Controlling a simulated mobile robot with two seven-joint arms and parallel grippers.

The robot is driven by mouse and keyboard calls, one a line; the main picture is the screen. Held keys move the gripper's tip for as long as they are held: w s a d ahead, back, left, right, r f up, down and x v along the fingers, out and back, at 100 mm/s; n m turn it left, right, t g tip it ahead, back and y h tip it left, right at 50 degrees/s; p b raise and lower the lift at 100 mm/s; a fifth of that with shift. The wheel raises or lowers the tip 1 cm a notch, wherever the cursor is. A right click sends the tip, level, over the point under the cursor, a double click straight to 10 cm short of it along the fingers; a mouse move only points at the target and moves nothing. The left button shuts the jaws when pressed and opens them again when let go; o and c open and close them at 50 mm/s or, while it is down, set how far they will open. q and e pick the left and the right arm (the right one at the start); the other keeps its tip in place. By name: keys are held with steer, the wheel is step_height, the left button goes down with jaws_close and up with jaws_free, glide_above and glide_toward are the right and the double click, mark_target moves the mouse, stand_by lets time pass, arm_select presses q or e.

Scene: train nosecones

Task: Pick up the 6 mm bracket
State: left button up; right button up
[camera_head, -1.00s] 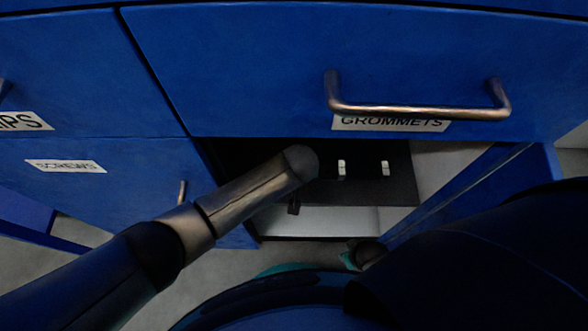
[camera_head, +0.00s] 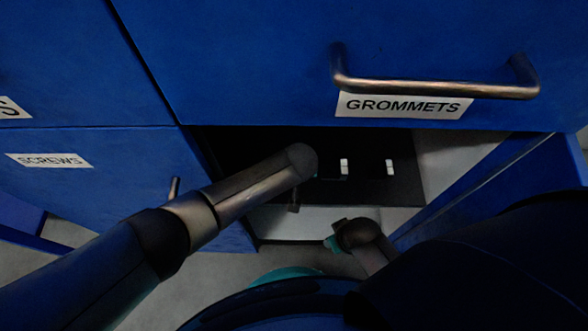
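My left arm reaches in from the left over a dark panel (camera_head: 375,188) inside the opened blue unit. Its rounded wrist covers most of my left gripper; only a small dark part, perhaps a finger, shows below it. My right arm's wrist is at the front edge of the opening, at lower centre. Its gripper is mostly hidden, and a teal patch shows beside it. Two small white pieces, one on the left (camera_head: 344,167) and one on the right (camera_head: 390,167), show on the dark panel. I cannot tell whether either is the 6 mm bracket.
A blue drawer front labelled GROMMETS (camera_head: 240,60) with a metal handle (camera_head: 435,88) overhangs the opening. A blue front labelled SCREWS (camera_head: 90,185) is at the left. A blue side wall (camera_head: 470,180) bounds the opening at the right. A pale surface lies below the dark panel.

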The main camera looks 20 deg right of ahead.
stand_by(0.3)
arm_select(q)
jaws_close()
stand_by(0.3)
